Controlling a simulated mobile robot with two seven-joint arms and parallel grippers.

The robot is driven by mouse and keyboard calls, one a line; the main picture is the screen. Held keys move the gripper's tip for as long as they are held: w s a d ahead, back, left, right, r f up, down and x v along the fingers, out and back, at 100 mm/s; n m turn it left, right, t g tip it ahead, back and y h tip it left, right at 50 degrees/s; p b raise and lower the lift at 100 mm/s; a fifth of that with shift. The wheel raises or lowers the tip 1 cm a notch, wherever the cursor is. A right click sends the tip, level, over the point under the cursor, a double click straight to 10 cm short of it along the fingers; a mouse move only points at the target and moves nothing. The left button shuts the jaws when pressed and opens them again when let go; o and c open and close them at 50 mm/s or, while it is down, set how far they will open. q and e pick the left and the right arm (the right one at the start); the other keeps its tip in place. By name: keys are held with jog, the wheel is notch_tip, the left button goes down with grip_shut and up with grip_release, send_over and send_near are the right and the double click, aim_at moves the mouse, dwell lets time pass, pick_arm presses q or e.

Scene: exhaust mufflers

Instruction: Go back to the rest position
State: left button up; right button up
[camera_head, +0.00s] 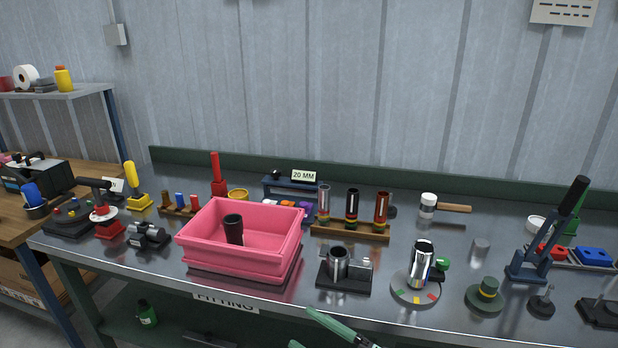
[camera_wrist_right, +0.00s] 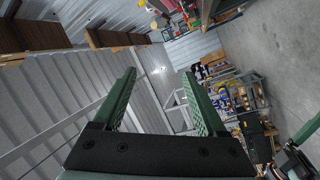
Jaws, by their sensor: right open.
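My right gripper (camera_head: 304,328) shows at the bottom edge of the head view, in front of the bench's front edge. Its green fingers are apart with nothing between them, as the right wrist view also shows (camera_wrist_right: 159,74). That wrist view looks out over the room, away from the bench top. A shiny metal cylinder (camera_head: 421,265) stands on a round grey disc (camera_head: 404,291) with coloured marks.
A holder with a metal ring (camera_head: 337,262) stands near the front edge. Behind it a wooden rack (camera_head: 335,230) carries three upright cylinders. A dark lever press (camera_head: 530,262) and small trays are at the right. A sign reading "20 MM" (camera_head: 304,176) stands at the back.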

jog(key=s+d+f+m+t+h, duration=0.2)
jog(key=s+d+f+m+h, duration=0.1)
jog(key=d+f+m+h, duration=0.4)
jog(key=s+d+f+m+t+h, duration=0.2)
jog(key=s+d+f+m+h, duration=0.15)
jog(key=f+m, duration=0.35)
jog(key=s+d+f+m+g+h, duration=0.2)
jog(key=s+d+f+m, duration=0.1)
jog(key=s, duration=0.3)
jog(key=s+d+f+m+g+h, duration=0.2)
jog(key=s+f+m+g, duration=0.1)
jog(key=s+f, duration=0.3)
jog(key=shift+s+d+m, duration=0.35)
jog(key=shift+d+m, duration=0.05)
dwell(0.4)
